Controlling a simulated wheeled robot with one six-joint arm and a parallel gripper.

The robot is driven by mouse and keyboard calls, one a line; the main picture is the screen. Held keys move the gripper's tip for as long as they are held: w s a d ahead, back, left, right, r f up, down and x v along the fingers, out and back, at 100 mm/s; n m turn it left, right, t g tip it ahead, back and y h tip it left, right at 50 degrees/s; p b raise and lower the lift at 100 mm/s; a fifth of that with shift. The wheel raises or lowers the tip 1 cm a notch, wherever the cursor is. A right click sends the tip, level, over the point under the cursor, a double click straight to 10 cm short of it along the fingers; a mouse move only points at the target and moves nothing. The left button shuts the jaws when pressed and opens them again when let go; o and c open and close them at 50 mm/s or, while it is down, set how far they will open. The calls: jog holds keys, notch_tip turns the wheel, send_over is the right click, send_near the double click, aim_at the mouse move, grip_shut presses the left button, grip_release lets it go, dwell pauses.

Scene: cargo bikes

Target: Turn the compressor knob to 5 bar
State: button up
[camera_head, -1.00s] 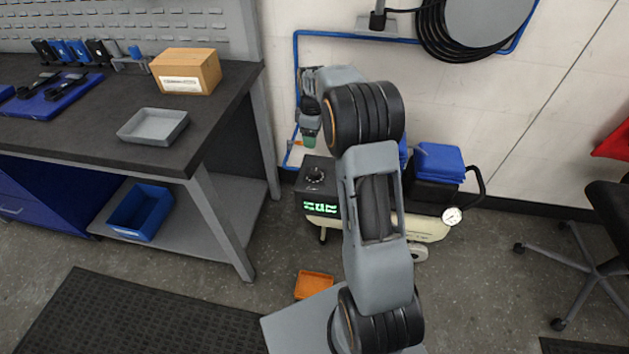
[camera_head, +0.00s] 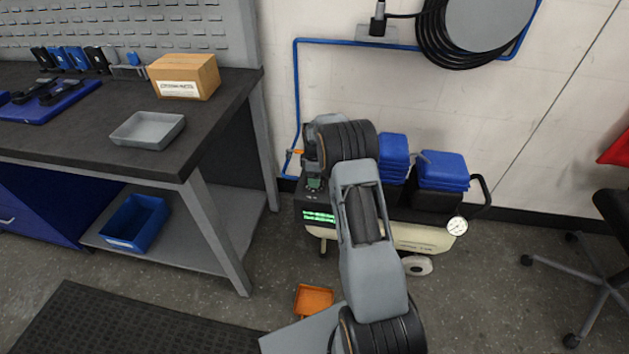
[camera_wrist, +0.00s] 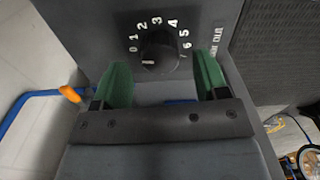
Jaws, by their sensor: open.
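The compressor (camera_head: 425,238) stands on the floor against the wall, with a dark control box and a lit green display (camera_head: 318,216). In the head view my gripper (camera_head: 314,184) is over the control box and hides the knob.
A workbench (camera_head: 215,120) is on the left, an orange tray (camera_head: 313,300) on the floor in front, and a chair (camera_head: 600,240) at right.

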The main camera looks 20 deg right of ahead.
jog(key=shift+f, duration=0.9)
jog(key=shift+c, duration=0.2)
jog(key=c, duration=0.9)
